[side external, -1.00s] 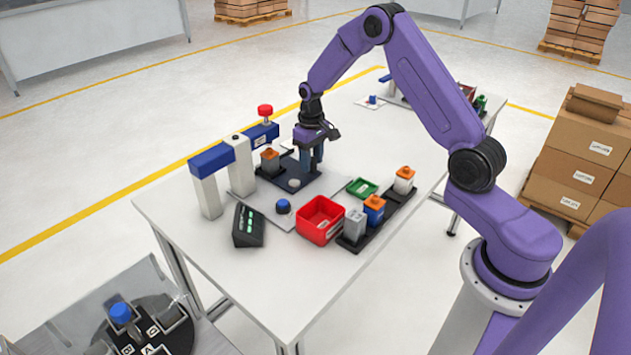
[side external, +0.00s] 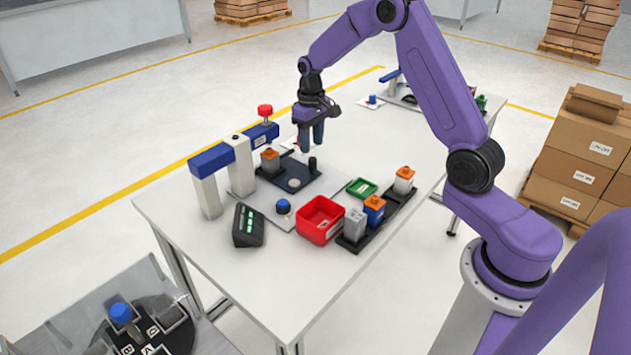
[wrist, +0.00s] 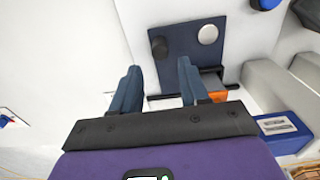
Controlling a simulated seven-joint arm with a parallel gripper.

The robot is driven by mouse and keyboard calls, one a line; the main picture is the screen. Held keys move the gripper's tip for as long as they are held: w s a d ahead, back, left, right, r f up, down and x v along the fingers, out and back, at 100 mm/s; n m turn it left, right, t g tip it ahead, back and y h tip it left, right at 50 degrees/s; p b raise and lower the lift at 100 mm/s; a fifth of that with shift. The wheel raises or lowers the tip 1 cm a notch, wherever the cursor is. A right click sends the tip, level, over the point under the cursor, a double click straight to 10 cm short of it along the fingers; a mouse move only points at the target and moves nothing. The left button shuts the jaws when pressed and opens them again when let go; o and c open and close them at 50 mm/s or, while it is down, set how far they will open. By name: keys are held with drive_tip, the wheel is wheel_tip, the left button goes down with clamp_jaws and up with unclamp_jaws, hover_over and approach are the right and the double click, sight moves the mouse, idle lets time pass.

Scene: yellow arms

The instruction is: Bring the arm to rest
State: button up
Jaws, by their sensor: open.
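My gripper (side external: 311,138) hangs above the table, over the far side of the dark plate (side external: 289,179). A pale round disc (side external: 294,183) lies on the plate.
A white and blue press frame (side external: 225,165) with a red knob (side external: 265,111) stands left of the plate. An orange-topped block (side external: 270,160) is beside it. A red bin (side external: 320,219), a green tray (side external: 362,188) and a black rack (side external: 380,225) with several blocks stand nearer. The table behind is fairly clear.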

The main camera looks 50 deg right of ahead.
drive_tip(key=shift+r, duration=0.65)
drive_tip(key=shift+a, duration=0.15)
drive_tip(key=s+a+r+n, duration=0.3)
drive_tip(key=s+a, duration=0.4)
drive_tip(key=a, duration=0.1)
drive_tip(key=s+a+r+n, duration=0.3)
drive_tip(key=s+a+r, duration=0.1)
drive_tip(key=s+a, duration=0.3)
drive_tip(key=s+n, duration=0.6)
drive_tip(key=s, duration=1.7)
drive_tip(key=shift+s+r+n, duration=0.3)
